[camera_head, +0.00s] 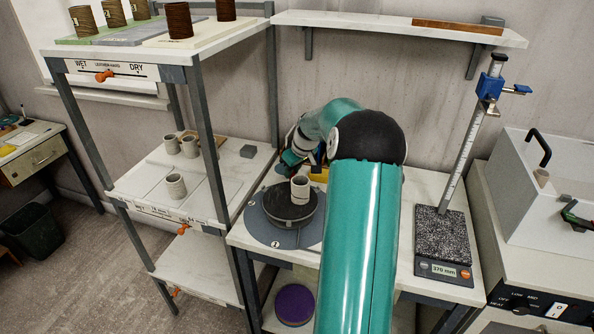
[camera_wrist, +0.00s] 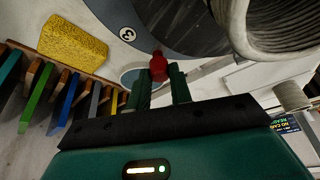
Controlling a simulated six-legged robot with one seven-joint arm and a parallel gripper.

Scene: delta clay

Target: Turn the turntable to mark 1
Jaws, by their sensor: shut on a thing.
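The turntable has a dark round wheel (camera_head: 275,207) on a blue-grey base disc (camera_head: 262,232) with round number marks. One mark (camera_head: 276,243) at the front is too small to read. In the wrist view the mark 3 (camera_wrist: 128,34) shows beside the dark wheel (camera_wrist: 185,25). A ribbed pale clay cup (camera_head: 299,189) stands upright on the wheel and also fills the upper right of the wrist view (camera_wrist: 265,30). My gripper (camera_wrist: 159,85) is shut on a red knob (camera_wrist: 158,65) at the turntable's edge. My arm hides the turntable's right side in the head view.
A shelf rack (camera_head: 190,75) with several cups stands at the left. A height gauge (camera_head: 465,150) on a granite base and a white kiln-like box (camera_head: 545,185) are at the right. A yellow sponge (camera_wrist: 73,43) and a row of coloured tools (camera_wrist: 65,100) lie close by.

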